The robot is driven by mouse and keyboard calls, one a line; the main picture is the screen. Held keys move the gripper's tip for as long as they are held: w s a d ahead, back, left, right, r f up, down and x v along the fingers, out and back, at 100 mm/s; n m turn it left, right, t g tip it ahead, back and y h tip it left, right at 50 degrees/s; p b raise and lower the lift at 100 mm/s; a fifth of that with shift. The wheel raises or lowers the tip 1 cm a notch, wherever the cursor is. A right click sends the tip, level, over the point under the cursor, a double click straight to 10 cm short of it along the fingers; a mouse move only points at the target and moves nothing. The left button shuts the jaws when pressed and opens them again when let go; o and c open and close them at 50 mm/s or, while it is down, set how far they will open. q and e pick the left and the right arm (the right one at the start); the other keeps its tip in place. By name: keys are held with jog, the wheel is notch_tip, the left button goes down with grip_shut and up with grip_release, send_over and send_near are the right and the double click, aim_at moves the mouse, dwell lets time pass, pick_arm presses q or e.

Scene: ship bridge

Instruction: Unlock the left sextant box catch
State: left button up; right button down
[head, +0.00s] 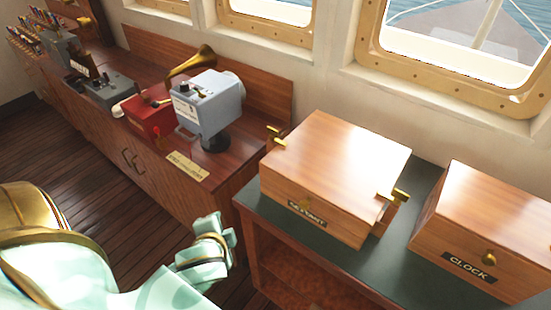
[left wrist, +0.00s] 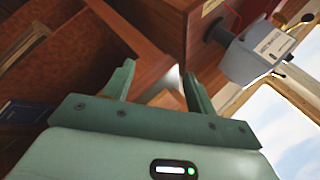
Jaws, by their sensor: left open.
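The sextant box (head: 345,155) is a closed wooden box with a dark label on its front, on the green-topped cabinet in the head view. A brass catch (head: 275,138) is at its left end; another brass catch (head: 392,196) is at its right end. I cannot tell how the left catch's parts are engaged. My left gripper (head: 222,240) is left of and below the box, apart from it, beside the cabinet. In the left wrist view its two fingers (left wrist: 158,82) are open and empty. My right gripper is not in view.
A wooden clock box (head: 490,225) stands to the right on the same green top (head: 400,245). A wooden console (head: 215,155) on the left carries a grey instrument (head: 210,100), a red box (head: 150,118) and a brass horn (head: 192,63). Windows line the wall behind.

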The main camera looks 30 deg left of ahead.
pick_arm(q)
jog(key=w+a+r+m+t+y, duration=0.25)
jog(key=w+r+m+t, duration=0.2)
jog(key=r, duration=0.25)
jog(key=w+a+r+m+t+y, duration=0.1)
jog(key=w+a+r+m+t, duration=0.3)
jog(key=r, duration=0.3)
jog(key=m+t+h, duration=0.2)
jog(key=m+h, duration=0.9)
jog(key=m, duration=0.9)
send_near(272, 132)
jog(key=shift+m+y, duration=0.25)
jog(key=w, duration=0.8)
jog(key=w+d, duration=0.1)
jog(key=w, duration=0.3)
jog(key=shift+d, duration=0.15)
jog(key=c, duration=1)
